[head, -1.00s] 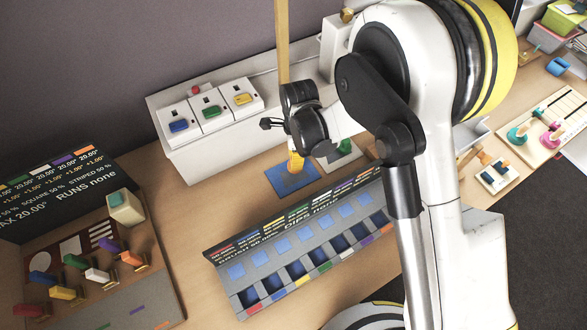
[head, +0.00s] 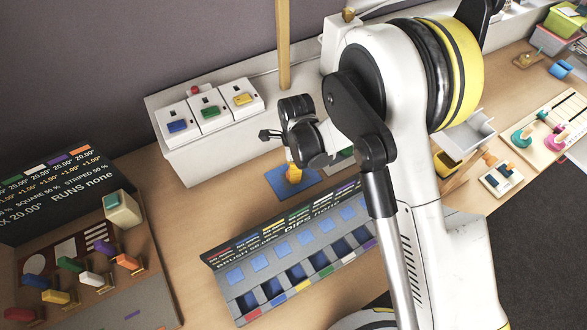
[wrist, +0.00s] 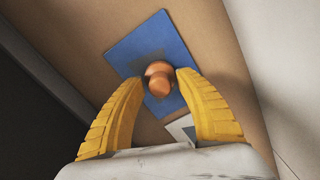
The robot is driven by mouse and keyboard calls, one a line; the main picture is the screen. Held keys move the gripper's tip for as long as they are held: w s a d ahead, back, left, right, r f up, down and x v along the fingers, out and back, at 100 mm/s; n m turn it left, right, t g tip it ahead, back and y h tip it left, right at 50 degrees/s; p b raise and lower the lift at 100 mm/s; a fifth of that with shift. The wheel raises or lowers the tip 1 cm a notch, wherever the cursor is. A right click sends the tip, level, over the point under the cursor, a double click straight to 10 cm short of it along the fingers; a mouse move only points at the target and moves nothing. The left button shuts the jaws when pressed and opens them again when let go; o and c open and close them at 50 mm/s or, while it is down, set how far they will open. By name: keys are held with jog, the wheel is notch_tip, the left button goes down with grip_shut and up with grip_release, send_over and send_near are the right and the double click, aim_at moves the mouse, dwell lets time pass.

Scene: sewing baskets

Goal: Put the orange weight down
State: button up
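The orange weight (wrist: 158,80) shows in the wrist view between my two yellow fingers, over a grey square on the blue mat (wrist: 133,48). In the head view the weight (head: 294,177) is small and partly hidden by the fingers, and it appears to stand on the blue mat (head: 277,184). My gripper (wrist: 161,77) is open around the weight, with a narrow gap visible on each side. In the head view my gripper (head: 293,170) is low over the mat.
A white box with coloured switches (head: 210,112) stands behind, left of a wooden post (head: 284,50). A grey slotted rack (head: 295,262) lies in front. A pegboard with coloured handles (head: 80,270) is at left. A white card (wrist: 181,128) lies beside the mat.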

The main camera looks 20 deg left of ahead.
notch_tip(320, 180, up, 12)
jog(key=p, duration=0.4)
jog(key=w+d+r+n+t+y, duration=0.1)
jog(key=d+r+n+t, duration=0.15)
jog(key=d+r, duration=0.7)
jog(key=w+d+r+n+t, duration=0.1)
jog(key=d+r+n, duration=0.2)
jog(key=d+r, duration=0.65)
jog(key=s+d+r+n+t, duration=0.2)
jog(key=s+d, duration=0.3)
jog(key=d, duration=0.4)
jog(key=s+d+r+n+t+h, duration=0.1)
jog(key=s+d+r+n+t, duration=0.1)
jog(key=s+d+n, duration=0.3)
jog(key=s+d, duration=0.1)
jog(key=d, duration=0.3)
jog(key=shift+d+r, duration=0.3)
jog(key=shift+d, duration=0.1)
